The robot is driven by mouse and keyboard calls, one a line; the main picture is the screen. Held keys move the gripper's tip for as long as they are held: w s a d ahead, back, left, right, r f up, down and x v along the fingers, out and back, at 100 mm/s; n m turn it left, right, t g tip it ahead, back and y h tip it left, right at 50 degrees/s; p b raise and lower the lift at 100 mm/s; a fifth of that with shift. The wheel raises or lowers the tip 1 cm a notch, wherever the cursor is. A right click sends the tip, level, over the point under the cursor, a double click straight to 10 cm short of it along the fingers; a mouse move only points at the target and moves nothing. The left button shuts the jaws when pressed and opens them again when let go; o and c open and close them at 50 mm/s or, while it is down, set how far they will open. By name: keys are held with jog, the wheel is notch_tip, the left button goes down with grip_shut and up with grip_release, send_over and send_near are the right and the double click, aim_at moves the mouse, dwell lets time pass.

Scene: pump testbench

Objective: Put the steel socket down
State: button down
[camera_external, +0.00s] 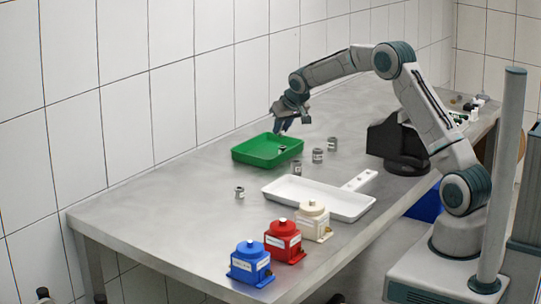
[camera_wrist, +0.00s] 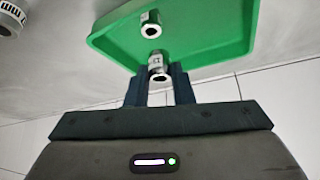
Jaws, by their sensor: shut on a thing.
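My gripper (camera_external: 283,127) is over the green tray (camera_external: 240,156) at the back of the bench, pointing down. In the wrist view its fingers (camera_wrist: 160,78) are shut on a steel socket (camera_wrist: 157,62), gripped between the fingertips. Another steel socket (camera_wrist: 150,27) is in the green tray (camera_wrist: 215,40), just beyond the held one in that view. In the external view a socket (camera_external: 282,149) shows inside the tray below my gripper. The held socket is not clear in the external view, and its exact height above the tray floor cannot be told.
Several loose sockets stand on the bench, such as one (camera_external: 332,143) right of the green tray and one (camera_external: 239,191) in front. A white tray (camera_external: 345,214) lies nearer. Blue (camera_external: 250,262), red (camera_external: 283,241) and cream (camera_external: 313,221) pumps stand along the front edge.

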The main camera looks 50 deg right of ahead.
jog(key=w+a+f, duration=0.2)
jog(key=shift+w+a+p, duration=0.3)
jog(key=shift+a, duration=0.05)
notch_tip(320, 180, down, 4)
jog(key=shift+r+p, duration=0.25)
jog(key=shift+p, duration=0.3)
jog(key=shift+f, duration=0.35)
jog(key=shift+f+b, duration=0.2)
jog(key=shift+b, duration=0.1)
jog(key=c, duration=1.5)
grip_release()
jog(key=shift+c, duration=0.2)
jog(key=shift+r, duration=0.1)
jog(key=shift+r, duration=0.1)
